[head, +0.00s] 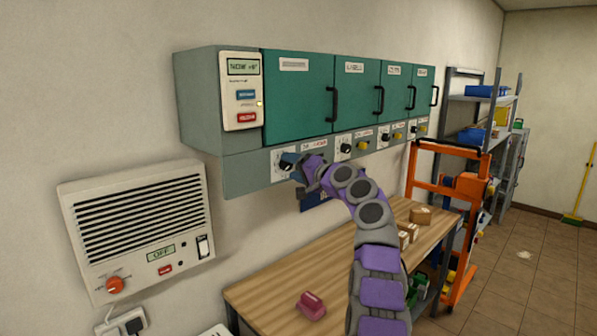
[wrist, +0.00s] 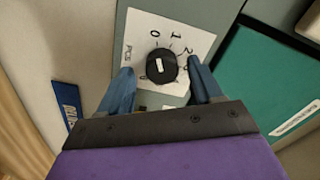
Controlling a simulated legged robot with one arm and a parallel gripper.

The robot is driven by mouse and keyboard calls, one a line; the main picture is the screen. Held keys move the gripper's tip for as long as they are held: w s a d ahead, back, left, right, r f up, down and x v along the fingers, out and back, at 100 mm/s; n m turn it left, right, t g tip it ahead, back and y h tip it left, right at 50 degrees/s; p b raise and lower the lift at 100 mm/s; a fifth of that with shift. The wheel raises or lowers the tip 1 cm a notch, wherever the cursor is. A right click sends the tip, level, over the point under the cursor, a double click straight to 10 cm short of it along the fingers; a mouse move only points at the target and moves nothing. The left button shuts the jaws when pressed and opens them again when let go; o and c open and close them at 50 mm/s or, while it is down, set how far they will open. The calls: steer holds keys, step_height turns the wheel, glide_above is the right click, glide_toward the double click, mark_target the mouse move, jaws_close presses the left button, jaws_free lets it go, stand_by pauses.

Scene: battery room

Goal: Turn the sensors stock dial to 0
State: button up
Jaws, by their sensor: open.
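A round black dial (head: 287,164) sits on a white plate under the leftmost green cabinet door. In the wrist view, the dial (wrist: 160,66) has a small white mark, and 0, 1 and 2 can be read on the plate (wrist: 143,27) around it. I cannot tell for sure which number the dial points at. The wording beside it is too small to read as sensors. My gripper (head: 300,176) is at this dial. In the wrist view, its two blue fingers are open, one on each side of the dial; contact is unclear.
More black dials (head: 346,148) and yellow knobs (head: 363,146) line the cabinet's lower strip to the right. A control panel with a display (head: 243,67) is at its left end. A wooden bench (head: 262,296) with boxes stands below; an orange trolley (head: 462,225) is beyond.

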steer(key=shift+s+d+b, duration=0.45)
steer(key=shift+s+b, duration=0.05)
steer(key=shift+b, duration=0.15)
steer(key=b+v, duration=0.3)
steer(key=v, duration=1.2)
steer(key=shift+s+d, duration=0.25)
steer(key=shift+d, duration=0.1)
steer(key=shift+d, duration=0.1)
